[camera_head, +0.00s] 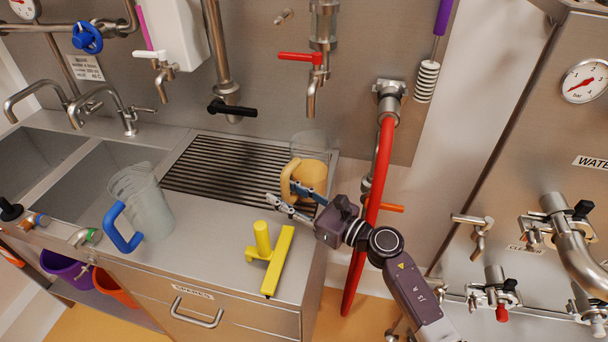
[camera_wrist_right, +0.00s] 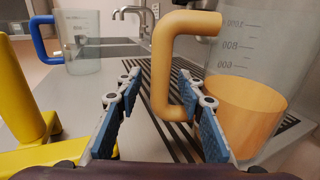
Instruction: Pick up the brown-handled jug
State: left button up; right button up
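The brown-handled jug (camera_head: 312,176) is a clear measuring jug with orange-tan contents in its lower part. It stands upright at the right end of the dark drain grating. Its tan handle (camera_wrist_right: 170,72) faces left in the right wrist view, where the jug's clear body (camera_wrist_right: 262,52) shows volume marks. My right gripper (camera_head: 284,193) is at the jug's handle side, its fingers partly covering the jug in the head view. In the wrist view the gripper (camera_wrist_right: 162,90) is open, with the handle's lower part seen between the fingers; contact cannot be told. My left gripper is not in view.
A blue-handled clear jug (camera_head: 152,208) stands on the counter at left. A yellow tool-like piece (camera_head: 272,258) is on the counter close to my right gripper. A red hose (camera_head: 378,190) hangs beside my right arm. Taps, including a red-levered one (camera_head: 302,57), overhang the grating (camera_head: 205,170).

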jog(key=shift+c, duration=0.3)
grip_shut()
jog(key=shift+r, duration=0.15)
jog(key=shift+r, duration=0.1)
